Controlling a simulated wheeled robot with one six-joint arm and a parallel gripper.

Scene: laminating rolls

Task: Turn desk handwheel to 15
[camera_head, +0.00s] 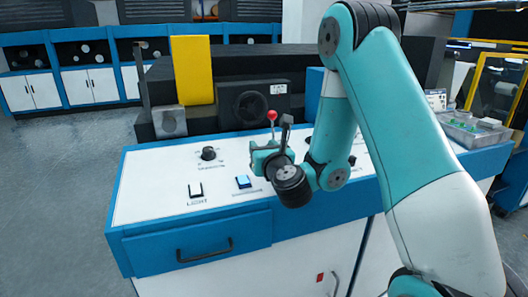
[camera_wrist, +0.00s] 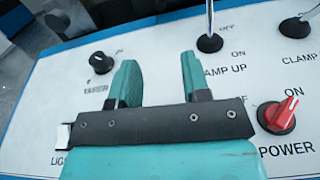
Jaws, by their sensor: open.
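A small black round knob (camera_head: 208,153) stands on the white desk top, left of my gripper. It also shows in the wrist view (camera_wrist: 101,62), just left of my left finger; its label is too blurred to read. I see no number 15 and cannot tell whether this knob is the handwheel. A dark round wheel-like part (camera_head: 251,108) is on the machine behind the desk. My gripper (camera_head: 266,153) is over the desk, and its fingers (camera_wrist: 157,68) are apart with nothing between them. The gripper and arm hide part of the panel.
A red POWER knob (camera_wrist: 279,115) and upright levers (camera_wrist: 210,42) marked ON stand near my gripper. A light switch (camera_head: 195,190) and a blue button (camera_head: 243,181) sit at the desk's front. A grey tray (camera_head: 470,131) is at the right end.

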